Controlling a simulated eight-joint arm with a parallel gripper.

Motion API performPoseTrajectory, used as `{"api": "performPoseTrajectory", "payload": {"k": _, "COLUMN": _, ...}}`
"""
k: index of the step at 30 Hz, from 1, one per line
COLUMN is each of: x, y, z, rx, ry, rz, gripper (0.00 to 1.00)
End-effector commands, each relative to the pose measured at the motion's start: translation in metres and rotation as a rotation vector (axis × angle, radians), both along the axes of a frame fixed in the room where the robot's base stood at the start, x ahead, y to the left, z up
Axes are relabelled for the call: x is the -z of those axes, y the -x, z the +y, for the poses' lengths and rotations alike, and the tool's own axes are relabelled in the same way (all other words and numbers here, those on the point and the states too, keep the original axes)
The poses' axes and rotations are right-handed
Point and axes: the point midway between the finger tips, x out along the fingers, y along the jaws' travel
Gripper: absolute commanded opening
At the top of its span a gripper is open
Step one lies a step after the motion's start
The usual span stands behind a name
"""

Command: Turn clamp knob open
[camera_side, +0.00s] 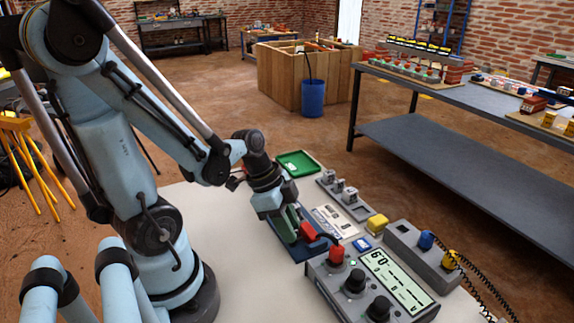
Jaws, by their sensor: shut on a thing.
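My gripper (293,225) reaches down over a blue clamp base (290,246) on the pale table, with its greenish fingers shut. A red part (308,231), which looks like the clamp knob, is at the fingertips, just to their right. The fingers partly hide the contact, so the exact grip on the knob and the knob's turn angle are hard to see. A dark blue part of the clamp lies beside the red part.
A grey meter box (352,290) with red and black knobs and a lit display stands close at right. The table's left front is clear.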

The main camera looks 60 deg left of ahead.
Motion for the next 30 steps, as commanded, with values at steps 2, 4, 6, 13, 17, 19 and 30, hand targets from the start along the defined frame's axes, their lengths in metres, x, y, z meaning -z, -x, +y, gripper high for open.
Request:
{"api": "performPoseTrajectory", "payload": {"k": 2, "x": 0.0000, "y": 0.0008, "z": -0.0005, "rx": -0.040, "ry": 0.000, "rz": 0.000, "gripper": 0.00}}
{"api": "performPoseTrajectory", "payload": {"k": 4, "x": -0.0001, "y": 0.0009, "z": -0.0011, "rx": -0.086, "ry": -0.001, "rz": -0.001, "gripper": 0.00}}
{"api": "performPoseTrajectory", "payload": {"k": 6, "x": 0.0000, "y": 0.0015, "z": -0.0017, "rx": -0.139, "ry": -0.001, "rz": 0.000, "gripper": 0.00}}
{"api": "performPoseTrajectory", "payload": {"k": 13, "x": 0.0000, "y": 0.0021, "z": -0.0038, "rx": -0.347, "ry": -0.002, "rz": -0.001, "gripper": 0.00}}
{"api": "performPoseTrajectory", "payload": {"k": 17, "x": -0.0001, "y": 0.0024, "z": -0.0051, "rx": -0.470, "ry": -0.002, "rz": -0.001, "gripper": 0.00}}
{"api": "performPoseTrajectory", "payload": {"k": 19, "x": -0.0002, "y": 0.0022, "z": -0.0056, "rx": -0.535, "ry": -0.003, "rz": -0.002, "gripper": 0.00}}
{"api": "performPoseTrajectory", "payload": {"k": 30, "x": -0.0002, "y": 0.0017, "z": -0.0092, "rx": -0.885, "ry": -0.003, "rz": -0.002, "gripper": 0.00}}
